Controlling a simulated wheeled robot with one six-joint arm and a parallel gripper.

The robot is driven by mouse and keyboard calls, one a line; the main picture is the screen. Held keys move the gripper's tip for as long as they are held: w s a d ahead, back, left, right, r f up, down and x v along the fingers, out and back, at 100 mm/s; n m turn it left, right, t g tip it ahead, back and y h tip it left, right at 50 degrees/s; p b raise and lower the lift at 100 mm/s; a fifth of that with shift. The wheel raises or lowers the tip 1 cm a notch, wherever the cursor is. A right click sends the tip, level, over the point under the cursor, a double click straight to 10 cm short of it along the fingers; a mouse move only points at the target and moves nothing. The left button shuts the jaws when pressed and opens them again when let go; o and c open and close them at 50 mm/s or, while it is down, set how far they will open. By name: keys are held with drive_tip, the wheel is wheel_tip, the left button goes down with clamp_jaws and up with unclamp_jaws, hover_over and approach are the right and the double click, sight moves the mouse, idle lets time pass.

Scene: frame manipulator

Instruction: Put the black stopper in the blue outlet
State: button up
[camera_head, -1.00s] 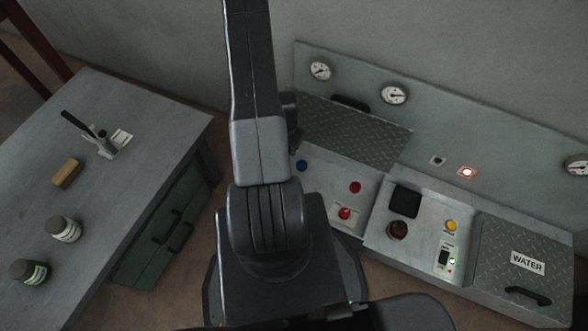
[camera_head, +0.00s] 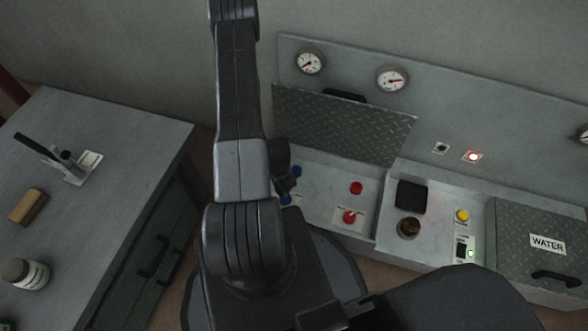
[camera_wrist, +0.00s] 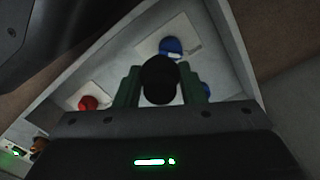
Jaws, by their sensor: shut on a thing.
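My gripper (camera_wrist: 160,86) is shut on the black stopper (camera_wrist: 159,78), which shows as a round dark end between the green fingers in the wrist view. The blue outlet (camera_wrist: 206,90) is partly hidden by the right finger, so the stopper appears beside it; the height gap cannot be told. In the head view the blue outlet (camera_head: 296,171) is a small blue disc right of my arm, which hides most of my gripper. A blue knob on a white plate (camera_wrist: 171,46) is just above the stopper in the wrist view.
The open compartment has a raised tread-plate lid (camera_head: 345,125) behind it. A red disc (camera_head: 356,188) and a red knob (camera_head: 348,217) are to the right. A closed WATER hatch (camera_head: 540,250) is further right. A table (camera_head: 110,130) stands at left.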

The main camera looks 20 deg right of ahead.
drive_tip(key=w+d+b, duration=0.3)
drive_tip(key=w+d, duration=0.7)
drive_tip(key=w, duration=0.4)
drive_tip(key=f+b, duration=0.1)
drive_tip(key=f, duration=0.2)
drive_tip(key=f+b, duration=0.1)
drive_tip(key=f, duration=0.3)
drive_tip(key=f+b, duration=0.1)
drive_tip(key=f, duration=0.3)
drive_tip(key=shift+s, duration=0.4)
drive_tip(key=shift+w+d+f+b, duration=0.1)
drive_tip(key=shift+w+f+b, duration=0.1)
drive_tip(key=shift+f+b, duration=0.2)
drive_tip(key=shift+r, duration=0.15)
drive_tip(key=shift+f+b, duration=0.45)
drive_tip(key=shift+f, duration=0.2)
